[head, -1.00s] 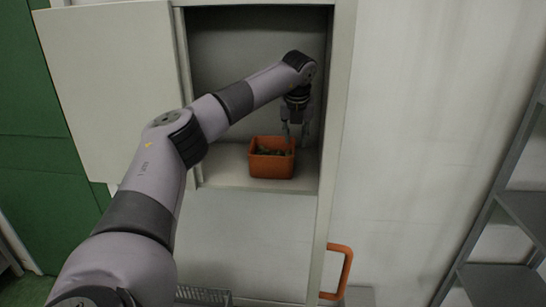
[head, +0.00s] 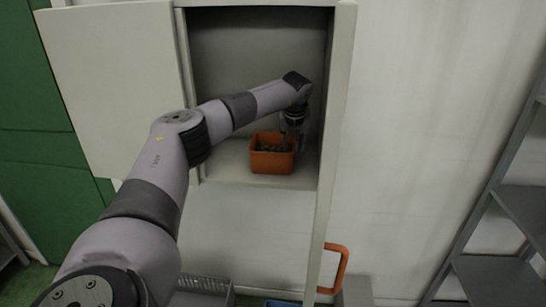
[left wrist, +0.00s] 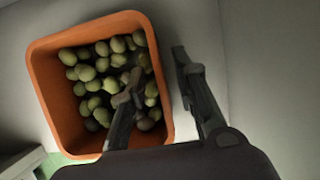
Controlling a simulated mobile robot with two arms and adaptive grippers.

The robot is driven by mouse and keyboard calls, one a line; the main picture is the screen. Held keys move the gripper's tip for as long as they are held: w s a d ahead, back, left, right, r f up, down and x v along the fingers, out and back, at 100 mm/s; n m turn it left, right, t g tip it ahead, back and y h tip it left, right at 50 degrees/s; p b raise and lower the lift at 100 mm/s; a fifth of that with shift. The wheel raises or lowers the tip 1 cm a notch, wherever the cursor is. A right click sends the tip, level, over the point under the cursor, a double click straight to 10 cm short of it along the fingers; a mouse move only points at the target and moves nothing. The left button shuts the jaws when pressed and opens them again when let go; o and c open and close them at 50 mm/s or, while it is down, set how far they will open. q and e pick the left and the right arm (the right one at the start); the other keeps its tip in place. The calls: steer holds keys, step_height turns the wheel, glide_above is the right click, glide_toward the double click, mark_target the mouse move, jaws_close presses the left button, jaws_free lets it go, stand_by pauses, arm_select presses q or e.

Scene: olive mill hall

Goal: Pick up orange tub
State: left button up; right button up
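The orange tub (head: 271,165) stands upright on the floor of the open cupboard compartment. In the left wrist view the tub (left wrist: 47,90) holds many green olives (left wrist: 95,85). My left gripper (head: 292,144) is at the tub's right side. In the left wrist view my left gripper (left wrist: 159,73) is open, with one finger over the olives inside the tub and the other outside its right wall. The wall lies between the fingers; I cannot tell whether either touches it. My right gripper is not in view.
The cupboard's side post (head: 334,120) is close to the right of my left wrist. The cupboard door (head: 112,90) stands open at left. A grey crate (head: 205,285) and an orange handle (head: 336,268) are below. Grey shelving (head: 495,275) stands at right.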

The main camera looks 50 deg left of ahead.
arm_select(q)
steer(key=shift+f, duration=0.3)
jaws_close()
stand_by(0.4)
steer(key=shift+r, duration=0.1)
stand_by(0.7)
